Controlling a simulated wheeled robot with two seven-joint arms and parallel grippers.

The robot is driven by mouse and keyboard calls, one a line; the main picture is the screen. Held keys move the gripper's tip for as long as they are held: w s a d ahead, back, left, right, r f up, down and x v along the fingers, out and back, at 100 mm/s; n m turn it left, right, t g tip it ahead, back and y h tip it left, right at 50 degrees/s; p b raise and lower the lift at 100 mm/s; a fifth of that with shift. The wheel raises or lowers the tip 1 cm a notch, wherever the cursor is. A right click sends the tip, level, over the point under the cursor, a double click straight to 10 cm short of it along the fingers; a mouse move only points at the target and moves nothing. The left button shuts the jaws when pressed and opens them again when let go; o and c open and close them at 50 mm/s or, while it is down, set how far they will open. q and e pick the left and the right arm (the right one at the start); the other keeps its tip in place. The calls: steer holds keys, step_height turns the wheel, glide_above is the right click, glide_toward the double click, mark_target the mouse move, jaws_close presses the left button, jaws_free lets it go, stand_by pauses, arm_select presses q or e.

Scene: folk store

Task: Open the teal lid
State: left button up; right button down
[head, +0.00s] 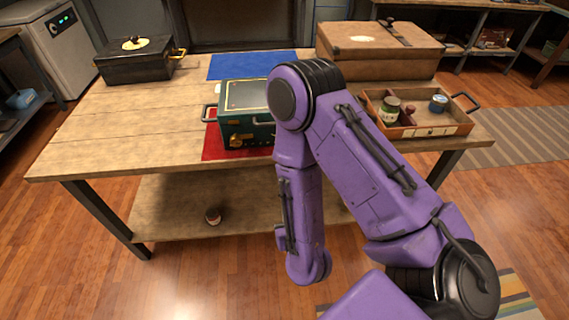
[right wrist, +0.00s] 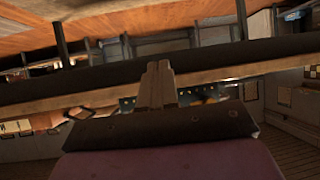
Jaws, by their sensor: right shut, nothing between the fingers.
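The teal box (head: 236,132) stands on the wooden table, on a red mat (head: 214,148). Its teal lid (head: 243,97) is down, with a pale, gold-edged top. A brass-coloured clasp shows on its front, and a handle sticks out at its left. My right arm covers the box's right part. My right gripper (right wrist: 158,84) is shut and empty in the right wrist view, in front of a long, dark and wooden edge; I cannot tell its exact distance from the box. In the head view it is hidden or indistinct. My left gripper is not in view.
A black box (head: 137,62) stands at the table's back left, a brown wooden case (head: 375,52) at the back right. An orange tray (head: 425,128) with jars is at the right. A blue mat (head: 238,65) lies behind. The table's left part is clear.

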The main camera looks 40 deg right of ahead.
steer(key=w+r+m+t+h+b, duration=0.15)
steer(key=w+r+t+h, duration=0.3)
steer(key=r, duration=0.85)
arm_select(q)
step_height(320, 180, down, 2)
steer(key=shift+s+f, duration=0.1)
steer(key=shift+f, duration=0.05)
arm_select(e)
steer(key=x, duration=1)
steer(key=shift+w+a, duration=0.15)
steer(key=shift+w, duration=0.05)
steer(key=shift+w, duration=0.15)
stand_by(0.4)
steer(key=shift+p+x, duration=0.55)
steer(key=shift+x, duration=2.65)
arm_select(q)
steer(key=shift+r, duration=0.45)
arm_select(e)
steer(key=shift+s, duration=0.25)
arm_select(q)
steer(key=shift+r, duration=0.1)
arm_select(e)
steer(key=shift+s+a, duration=0.15)
